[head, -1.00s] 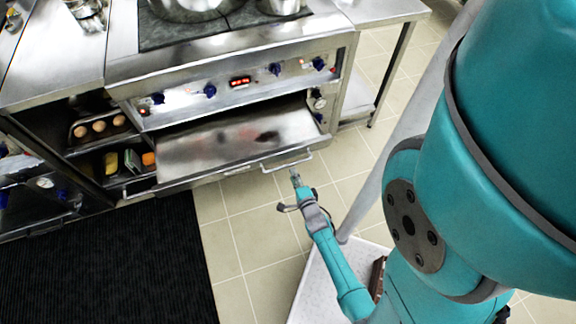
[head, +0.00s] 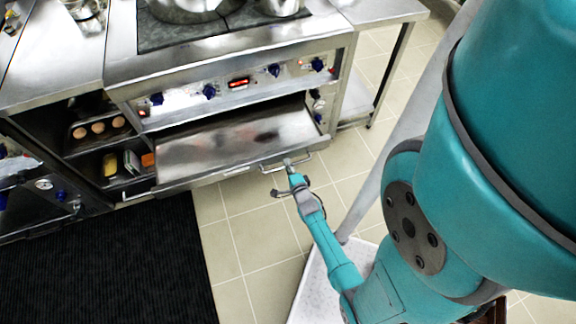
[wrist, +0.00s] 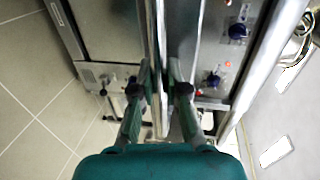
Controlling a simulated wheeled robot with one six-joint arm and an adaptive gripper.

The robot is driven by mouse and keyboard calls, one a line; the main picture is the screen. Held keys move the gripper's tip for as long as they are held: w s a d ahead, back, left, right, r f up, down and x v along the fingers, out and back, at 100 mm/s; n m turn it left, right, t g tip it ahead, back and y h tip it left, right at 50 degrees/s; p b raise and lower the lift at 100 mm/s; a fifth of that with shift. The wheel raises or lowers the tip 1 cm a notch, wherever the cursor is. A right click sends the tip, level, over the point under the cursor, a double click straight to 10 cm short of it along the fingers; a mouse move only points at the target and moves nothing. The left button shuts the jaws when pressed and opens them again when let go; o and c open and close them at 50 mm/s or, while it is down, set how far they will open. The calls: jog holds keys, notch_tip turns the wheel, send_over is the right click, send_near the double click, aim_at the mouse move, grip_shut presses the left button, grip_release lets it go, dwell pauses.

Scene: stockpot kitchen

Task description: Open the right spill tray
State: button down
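The spill tray (head: 225,146) is a wide flat metal drawer under the cooker's control panel. It stands pulled out, with its bare upper surface showing. A bar handle (head: 306,157) sits at the right of its front edge. My gripper (head: 288,163) is at this handle in the head view. In the wrist view my gripper (wrist: 159,75) has its two fingers apart, on either side of a long metal edge or bar. I cannot tell whether the fingers touch the handle. Its exact contact point is hidden.
The cooker's control panel (head: 238,85) with blue knobs is above the tray, with pots on top. An open shelf (head: 98,140) with eggs and food is at left. A black mat (head: 105,262) covers the left floor. Tiled floor in front of the tray is free.

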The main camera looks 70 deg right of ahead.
aim_at(284, 157)
jog(key=shift+r+x, duration=0.25)
jog(key=shift+x, duration=0.9)
jog(key=shift+r+x, duration=0.25)
jog(key=shift+x, duration=0.9)
jog(key=c, duration=1.2)
grip_release()
jog(key=shift+w, duration=0.1)
jog(key=v, duration=1.2)
